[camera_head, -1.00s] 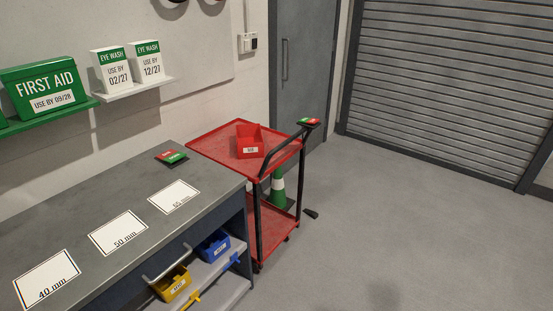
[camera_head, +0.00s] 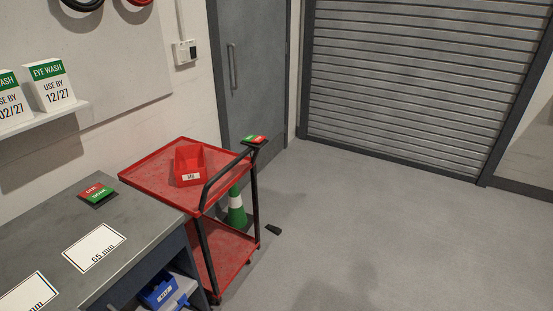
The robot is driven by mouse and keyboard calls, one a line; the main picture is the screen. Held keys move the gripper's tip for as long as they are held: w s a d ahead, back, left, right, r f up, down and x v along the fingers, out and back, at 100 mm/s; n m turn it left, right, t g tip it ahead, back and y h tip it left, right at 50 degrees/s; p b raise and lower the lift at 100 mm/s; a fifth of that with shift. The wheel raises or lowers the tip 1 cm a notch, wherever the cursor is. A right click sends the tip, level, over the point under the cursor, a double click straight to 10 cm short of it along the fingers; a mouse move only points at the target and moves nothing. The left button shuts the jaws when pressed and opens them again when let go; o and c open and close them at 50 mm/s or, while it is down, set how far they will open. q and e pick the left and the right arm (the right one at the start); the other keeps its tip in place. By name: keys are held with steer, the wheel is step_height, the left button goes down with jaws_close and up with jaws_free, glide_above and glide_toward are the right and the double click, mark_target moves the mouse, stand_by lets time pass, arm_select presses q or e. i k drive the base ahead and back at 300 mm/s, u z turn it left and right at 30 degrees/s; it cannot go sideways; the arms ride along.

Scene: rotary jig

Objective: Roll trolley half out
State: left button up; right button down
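The red two-shelf trolley (camera_head: 150,172) stands against the wall at the far end of the grey workbench. Its black push handle (camera_head: 212,182) rises on the side facing the open floor. A red bin (camera_head: 188,167) with a white label sits on its top shelf. A small red and green panel (camera_head: 254,139) is at the handle's far end. A black pedal-like piece (camera_head: 274,230) lies low beside the trolley. Neither of my grippers is in view.
A green and white cone (camera_head: 236,207) shows behind the trolley's frame. The workbench (camera_head: 140,213) borders the trolley at left, with a red and green sign (camera_head: 97,192) on it. A grey door (camera_head: 255,75) and roller shutter (camera_head: 400,80) stand behind. The floor at right is clear.

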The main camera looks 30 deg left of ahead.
mark_target(219, 251)
steer(key=u, duration=0.2)
steer(key=i, duration=0.95)
steer(key=u, duration=0.5)
